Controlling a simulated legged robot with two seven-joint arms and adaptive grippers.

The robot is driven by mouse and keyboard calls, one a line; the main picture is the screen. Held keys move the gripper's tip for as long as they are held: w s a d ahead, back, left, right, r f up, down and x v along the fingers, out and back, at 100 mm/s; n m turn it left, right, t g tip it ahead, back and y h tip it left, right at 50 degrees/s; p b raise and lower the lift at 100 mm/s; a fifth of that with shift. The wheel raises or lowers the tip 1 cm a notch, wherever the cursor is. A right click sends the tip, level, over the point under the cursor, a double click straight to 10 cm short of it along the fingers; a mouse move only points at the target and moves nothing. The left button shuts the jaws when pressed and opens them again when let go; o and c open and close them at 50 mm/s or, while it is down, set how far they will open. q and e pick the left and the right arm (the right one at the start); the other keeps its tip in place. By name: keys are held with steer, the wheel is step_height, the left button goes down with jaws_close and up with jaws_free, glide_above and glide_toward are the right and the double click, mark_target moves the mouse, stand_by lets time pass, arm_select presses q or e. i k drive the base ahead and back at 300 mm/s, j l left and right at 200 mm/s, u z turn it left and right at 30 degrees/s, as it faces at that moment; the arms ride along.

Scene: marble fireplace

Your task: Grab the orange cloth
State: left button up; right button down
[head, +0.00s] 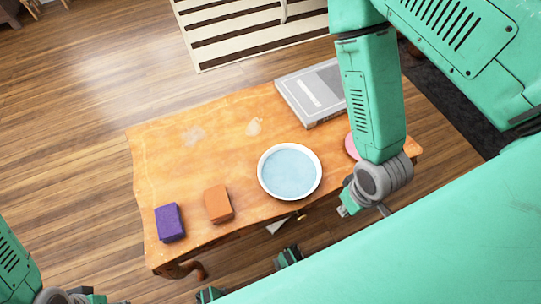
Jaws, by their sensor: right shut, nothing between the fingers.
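The orange cloth (219,204) is a small folded block lying on the wooden table, near its front left part. It stands between a purple block-like cloth (170,222) and a white bowl. My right gripper (348,204) is shut and empty, over the table's front edge, right of the bowl and well apart from the orange cloth. My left gripper (92,298) shows only in part at the bottom left edge, off the table; its fingers are cut off.
The wooden table (215,150) carries the white bowl (290,172) with pale blue inside, a grey book (312,92) and a pink item (352,147) partly hidden by my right arm. The table's left and back left are clear. A striped rug (250,35) lies behind.

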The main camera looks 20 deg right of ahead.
mark_target(220, 210)
steer(key=k+l, duration=0.1)
steer(key=l, duration=0.35)
steer(key=k+l, duration=0.1)
steer(key=l, duration=0.35)
steer(key=l+u, duration=0.1)
steer(key=l, duration=0.35)
steer(key=k+l, duration=0.15)
steer(key=l, duration=0.3)
